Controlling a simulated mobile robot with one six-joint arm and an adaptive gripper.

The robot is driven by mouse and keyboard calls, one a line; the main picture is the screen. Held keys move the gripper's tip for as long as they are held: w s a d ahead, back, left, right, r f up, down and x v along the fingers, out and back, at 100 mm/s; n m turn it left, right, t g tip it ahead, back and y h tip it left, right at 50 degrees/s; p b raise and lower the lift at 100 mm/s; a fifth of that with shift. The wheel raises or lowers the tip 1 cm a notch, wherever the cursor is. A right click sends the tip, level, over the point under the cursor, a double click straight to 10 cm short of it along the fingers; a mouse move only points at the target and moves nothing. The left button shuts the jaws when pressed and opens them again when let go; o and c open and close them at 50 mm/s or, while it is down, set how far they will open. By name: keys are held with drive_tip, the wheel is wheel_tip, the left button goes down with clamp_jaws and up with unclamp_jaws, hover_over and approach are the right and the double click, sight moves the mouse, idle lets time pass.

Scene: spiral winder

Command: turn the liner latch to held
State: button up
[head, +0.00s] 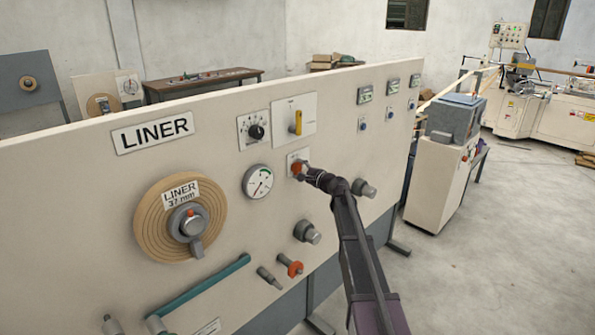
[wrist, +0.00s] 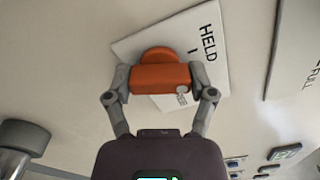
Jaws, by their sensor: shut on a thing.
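The liner latch (head: 297,168) is an orange knob on a small white plate, on the upright cream panel. In the wrist view the orange knob (wrist: 158,54) stands in front of its tilted white plate (wrist: 222,60). The word HELD and a short tick mark show on the plate, beyond the knob's upper right. A second, smaller label by the knob's lower right is partly covered and hard to read. My gripper (wrist: 161,78) is shut on the knob's orange bar, one finger at each end. In the head view my gripper (head: 310,174) hides part of the latch.
A pressure gauge (head: 257,181) is left of the latch, and a plate with a yellow lever (head: 296,122) is above it. A grey knob (head: 363,188) sticks out to the right, another (head: 306,232) below. A brown LINER roll (head: 152,222) is at the left.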

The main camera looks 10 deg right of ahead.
drive_tip(key=n, duration=0.4)
drive_tip(key=shift+s+a, duration=0.1)
drive_tip(key=shift+s, duration=0.05)
drive_tip(key=shift+f+n, duration=0.1)
drive_tip(key=shift+n, duration=0.3)
drive_tip(key=o, duration=1)
drive_tip(key=shift+o, duration=0.3)
drive_tip(key=v, duration=1.2)
